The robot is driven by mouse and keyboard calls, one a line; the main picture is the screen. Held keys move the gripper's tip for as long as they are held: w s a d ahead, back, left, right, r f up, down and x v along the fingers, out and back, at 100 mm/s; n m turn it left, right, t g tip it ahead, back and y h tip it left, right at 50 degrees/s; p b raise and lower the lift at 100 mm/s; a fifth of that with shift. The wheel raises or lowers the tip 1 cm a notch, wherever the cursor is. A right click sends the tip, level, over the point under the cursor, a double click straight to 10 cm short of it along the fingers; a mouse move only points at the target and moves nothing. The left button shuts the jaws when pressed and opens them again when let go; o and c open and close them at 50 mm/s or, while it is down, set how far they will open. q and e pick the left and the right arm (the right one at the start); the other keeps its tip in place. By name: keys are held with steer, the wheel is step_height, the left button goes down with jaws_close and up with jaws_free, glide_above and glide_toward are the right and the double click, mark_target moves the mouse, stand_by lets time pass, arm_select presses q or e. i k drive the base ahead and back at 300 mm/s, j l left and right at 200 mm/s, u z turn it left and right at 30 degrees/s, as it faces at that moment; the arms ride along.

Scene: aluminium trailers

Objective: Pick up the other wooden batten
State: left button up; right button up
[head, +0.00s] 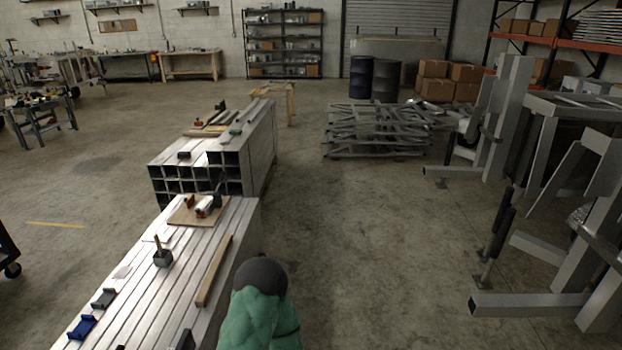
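A long, thin wooden batten (214,270) lies lengthwise on the near stack of aluminium beams (150,303), close to its right edge. Other light wooden pieces (204,131) lie on top of the farther beam stack (259,150). They are too small to tell whether one is a matching batten. Neither of my grippers can be made out in the head view. A small dark shape is cut off by the lower edge near the near stack, and I cannot tell what it is.
On the near stack are a board with a red-and-grey tool (186,212), a grey block with a handle (163,256), a grey holder (104,298) and a blue holder (81,327). Trailer frames (550,260) stand at the right. The floor (370,240) between is clear.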

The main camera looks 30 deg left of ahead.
mark_target(201, 299)
steer(key=i+j+u, duration=0.2)
steer(key=i+u, duration=0.2)
steer(key=i, duration=0.55)
steer(key=i+l+u, duration=0.1)
steer(key=i+u, duration=0.3)
steer(key=i, duration=0.55)
steer(key=i+u, duration=0.15)
steer(key=i, duration=0.4)
steer(key=i+l+u, duration=0.1)
steer(key=i, duration=0.45)
steer(key=i+l+u, duration=0.15)
steer(key=i, duration=0.35)
steer(key=l+u, duration=0.15)
steer(key=u, duration=3.5)
